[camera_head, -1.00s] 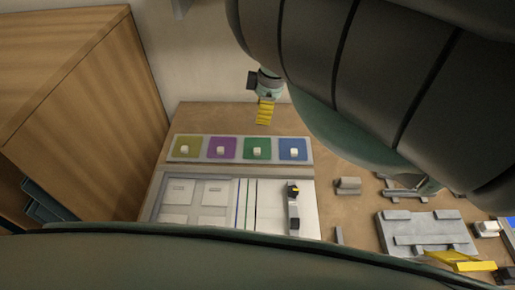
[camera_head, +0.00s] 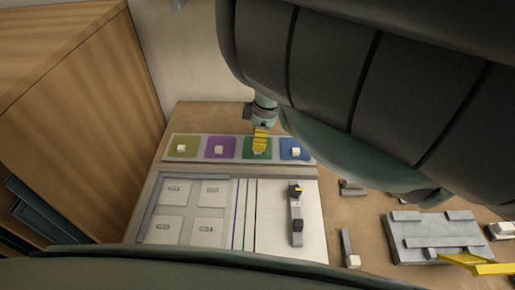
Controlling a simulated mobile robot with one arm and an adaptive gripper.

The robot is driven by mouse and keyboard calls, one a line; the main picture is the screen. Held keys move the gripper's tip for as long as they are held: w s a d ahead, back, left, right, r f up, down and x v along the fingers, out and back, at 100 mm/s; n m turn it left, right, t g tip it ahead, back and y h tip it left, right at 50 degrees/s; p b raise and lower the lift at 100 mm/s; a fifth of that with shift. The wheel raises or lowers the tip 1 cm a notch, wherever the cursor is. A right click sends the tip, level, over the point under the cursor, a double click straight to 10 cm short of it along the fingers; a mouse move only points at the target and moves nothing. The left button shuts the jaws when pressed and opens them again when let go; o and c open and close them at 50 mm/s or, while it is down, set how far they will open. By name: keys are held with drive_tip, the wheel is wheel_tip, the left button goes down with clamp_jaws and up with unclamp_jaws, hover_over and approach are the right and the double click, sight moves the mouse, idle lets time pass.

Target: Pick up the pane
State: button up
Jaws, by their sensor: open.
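Four coloured panes lie in a row on a grey strip (camera_head: 200,159): a yellow-green pane (camera_head: 172,152), a purple pane (camera_head: 212,142), a green pane (camera_head: 248,153) and a blue pane (camera_head: 285,154). Each has a small pale knob on top. My gripper (camera_head: 260,148), with yellow fingers, is open and points down over the green pane. Its fingers cover part of that pane, close to the knob. I cannot tell whether they touch it. Which pane the task means is not shown.
In front of the strip is a grey tray (camera_head: 150,207) with white labelled squares. Beside it is a white board (camera_head: 272,225) carrying a grey-and-black tool (camera_head: 296,215). A grey slotted fixture (camera_head: 440,228) and a yellow part (camera_head: 478,265) are at right. A wooden cabinet (camera_head: 80,120) stands left.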

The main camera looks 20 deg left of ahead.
drive_tip(key=shift+s+a+f+p, duration=0.1)
drive_tip(key=shift+s+f+p, duration=0.1)
drive_tip(key=shift+f, duration=0.65)
drive_tip(key=shift+s+a+f+p, duration=0.1)
drive_tip(key=shift+s+f+p, duration=0.05)
drive_tip(key=shift+f, duration=0.7)
drive_tip(key=shift+w+a+f, duration=0.1)
drive_tip(key=shift+f, duration=0.85)
drive_tip(key=shift+o, duration=0.2)
clamp_jaws()
